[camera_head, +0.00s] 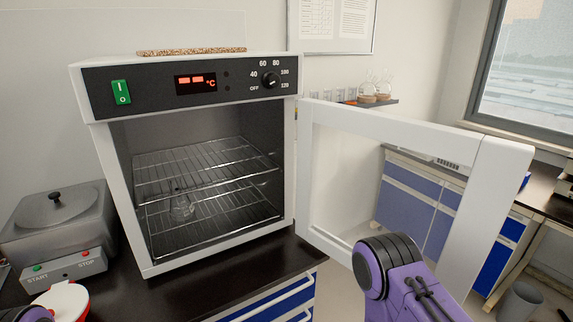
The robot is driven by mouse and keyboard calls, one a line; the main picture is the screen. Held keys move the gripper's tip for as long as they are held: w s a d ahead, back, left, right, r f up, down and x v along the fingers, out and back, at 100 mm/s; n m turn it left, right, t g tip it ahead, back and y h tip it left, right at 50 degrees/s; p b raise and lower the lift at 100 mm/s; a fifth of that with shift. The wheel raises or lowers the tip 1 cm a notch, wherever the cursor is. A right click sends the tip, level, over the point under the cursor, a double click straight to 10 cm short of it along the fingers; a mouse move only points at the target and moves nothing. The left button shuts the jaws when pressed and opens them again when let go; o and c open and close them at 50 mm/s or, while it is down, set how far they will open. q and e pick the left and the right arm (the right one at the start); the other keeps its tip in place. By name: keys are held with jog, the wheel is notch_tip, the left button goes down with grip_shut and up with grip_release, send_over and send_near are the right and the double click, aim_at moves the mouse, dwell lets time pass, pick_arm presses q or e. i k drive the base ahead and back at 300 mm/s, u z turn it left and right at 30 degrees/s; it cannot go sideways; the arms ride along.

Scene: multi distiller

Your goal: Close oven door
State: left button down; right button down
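The white oven (190,165) stands on the dark bench with its black control panel on top of the opening. Its door (482,215) is swung wide open to the right, hinged on the oven's right side, with a white frame around a see-through pane. Inside are two wire racks (205,165), with a small glass flask (182,203) low in the chamber. My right arm rises from the bottom in front of the door's lower part, and its gripper does not show. Only a small piece of my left arm shows at the bottom left corner, without its gripper.
A grey water bath (58,225) with START and STOP buttons stands left of the oven. A red and white item (62,302) lies in front of it. Blue drawers (420,200) and a bin (520,301) are behind and right of the door. The bench front (265,275) is clear.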

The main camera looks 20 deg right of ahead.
aim_at(362, 173)
jog(key=z, duration=3.15)
jog(key=i, duration=3.4)
jog(key=u, duration=4.65)
jog(key=i, duration=1.65)
jog(key=z, duration=0.05)
